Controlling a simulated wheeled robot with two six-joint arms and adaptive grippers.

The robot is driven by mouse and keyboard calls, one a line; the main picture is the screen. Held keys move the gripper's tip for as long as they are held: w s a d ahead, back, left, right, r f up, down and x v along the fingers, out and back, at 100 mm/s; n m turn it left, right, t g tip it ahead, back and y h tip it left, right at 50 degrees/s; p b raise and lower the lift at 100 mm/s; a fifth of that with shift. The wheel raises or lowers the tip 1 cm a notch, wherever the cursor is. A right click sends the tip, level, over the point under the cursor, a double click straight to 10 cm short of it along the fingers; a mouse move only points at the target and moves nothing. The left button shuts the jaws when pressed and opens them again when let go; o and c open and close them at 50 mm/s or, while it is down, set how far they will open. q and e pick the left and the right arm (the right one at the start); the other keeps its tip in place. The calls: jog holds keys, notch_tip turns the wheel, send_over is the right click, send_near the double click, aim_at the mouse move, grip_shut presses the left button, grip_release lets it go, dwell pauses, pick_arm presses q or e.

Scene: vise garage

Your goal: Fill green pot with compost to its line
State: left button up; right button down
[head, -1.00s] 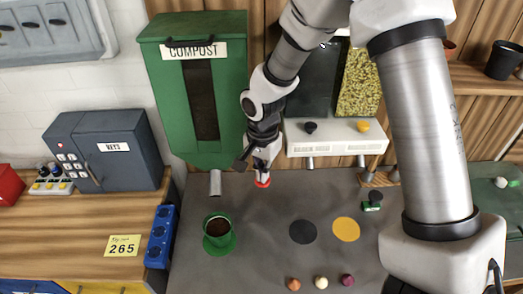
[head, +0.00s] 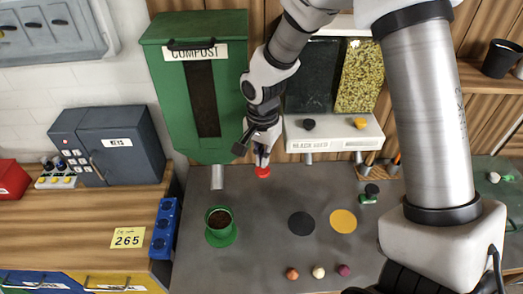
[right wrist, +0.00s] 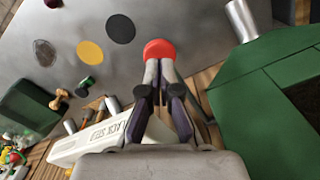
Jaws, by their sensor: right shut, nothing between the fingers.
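The green pot (head: 228,224) stands upright on a green disc (head: 221,240) on the grey bench, just in front of the compost spout (head: 217,178). Dark brown compost (head: 218,219) shows inside it; I cannot make out its line. The green compost bin (head: 165,100) is on the wall above. My right gripper (head: 262,163) is shut and empty, its tips down at the red button (head: 263,172) right of the spout. In the right wrist view its closed fingers (right wrist: 160,64) meet the red button (right wrist: 160,48); whether they press it is unclear. My left gripper is out of view.
A white dispenser (head: 340,133) with black and yellow knobs stands to the right. Flat black (head: 302,225) and yellow (head: 343,221) discs lie on the bench. A blue socket strip (head: 162,230) lies left of the pot. Bench between is clear.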

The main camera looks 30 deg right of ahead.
notch_tip(320, 180, up, 2)
jog(key=shift+r+p, duration=0.1)
jog(key=shift+p, duration=0.8)
jog(key=shift+r, duration=0.3)
notch_tip(320, 180, up, 3)
jog(key=shift+r, duration=0.1)
